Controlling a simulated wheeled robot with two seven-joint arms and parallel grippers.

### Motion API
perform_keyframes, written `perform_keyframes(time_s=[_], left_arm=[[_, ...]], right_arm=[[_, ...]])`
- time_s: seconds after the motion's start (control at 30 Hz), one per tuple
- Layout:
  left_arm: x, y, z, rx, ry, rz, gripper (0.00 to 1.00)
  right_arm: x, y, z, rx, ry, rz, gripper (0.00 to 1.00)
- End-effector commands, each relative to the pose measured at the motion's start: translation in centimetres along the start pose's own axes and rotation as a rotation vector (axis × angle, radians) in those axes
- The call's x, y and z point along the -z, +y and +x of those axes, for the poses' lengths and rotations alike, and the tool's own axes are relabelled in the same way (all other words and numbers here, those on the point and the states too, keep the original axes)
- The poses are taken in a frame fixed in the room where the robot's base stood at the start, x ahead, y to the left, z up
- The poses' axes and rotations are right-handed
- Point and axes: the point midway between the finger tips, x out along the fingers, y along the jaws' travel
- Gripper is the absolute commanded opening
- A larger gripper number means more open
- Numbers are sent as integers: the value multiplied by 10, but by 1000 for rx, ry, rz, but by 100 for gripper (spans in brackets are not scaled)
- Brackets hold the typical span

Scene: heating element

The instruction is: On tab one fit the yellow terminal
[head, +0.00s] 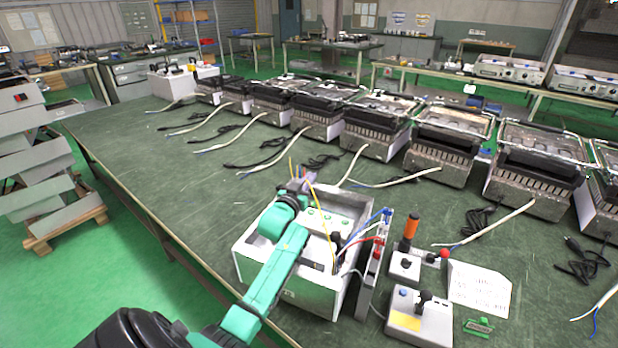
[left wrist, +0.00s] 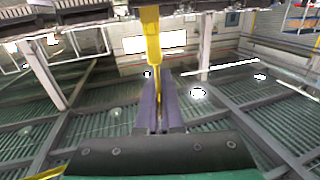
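My left gripper (head: 297,186) is above the far left part of an open white box (head: 308,295) on the green bench. In the left wrist view its two purple-grey fingers (left wrist: 159,112) are close together on a yellow piece (left wrist: 152,35), which looks like the yellow terminal and sticks out past the fingertips. In the head view a thin yellow wire (head: 326,218) arcs from the gripper down into the box. Tab one cannot be made out; my arm covers part of the box. My right gripper is not in view.
Beside the box stand an upright panel (head: 372,268) with blue, white and red wires, a station with an orange handle (head: 409,231), a grey control box (head: 419,318) and a paper sheet (head: 480,290). Several grills line the back. The bench's left part is clear.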

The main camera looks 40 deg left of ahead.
Motion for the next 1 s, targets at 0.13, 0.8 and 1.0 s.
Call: perform_keyframes(time_s=[0.13,0.8,1.0], left_arm=[[-25,0,0,0,-2,-1,0],[-49,0,0,0,0,-1,0],[-48,0,0,0,-1,-1,0]], right_arm=[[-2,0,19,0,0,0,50],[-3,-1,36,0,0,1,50],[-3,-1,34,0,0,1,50]])
